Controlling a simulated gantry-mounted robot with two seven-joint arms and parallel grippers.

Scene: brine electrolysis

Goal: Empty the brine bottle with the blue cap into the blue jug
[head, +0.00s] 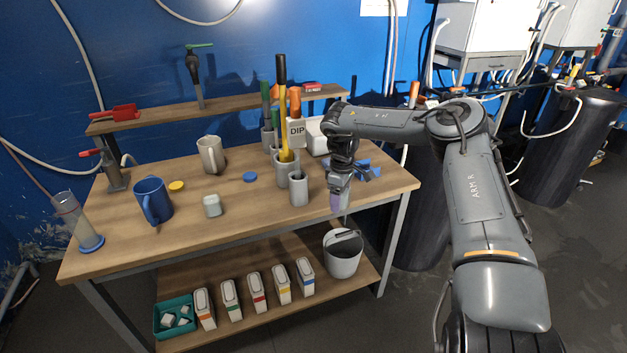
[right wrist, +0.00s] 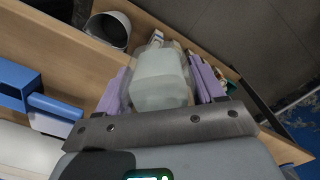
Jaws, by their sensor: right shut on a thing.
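In the right wrist view, the lilac fingers of my right gripper (right wrist: 160,85) are shut on a translucent bottle (right wrist: 160,80) with pale liquid in it. Its cap end and cap colour cannot be made out. In the head view the right gripper (head: 337,203) points down at the table's front right edge; the held bottle is not clear there. The blue jug (head: 152,200) stands upright at the table's left, far from this gripper. A flat blue disc, possibly a cap (head: 249,177), lies mid-table. My left gripper is not in view.
A grey jug (head: 211,155), a small pale container (head: 212,205), a yellow disc (head: 177,186) and grey cups (head: 299,190) stand on the table (head: 235,222). A measuring cylinder (head: 77,220) stands at the left. A bucket (head: 343,254) and several boxes (head: 258,287) are on the lower shelf.

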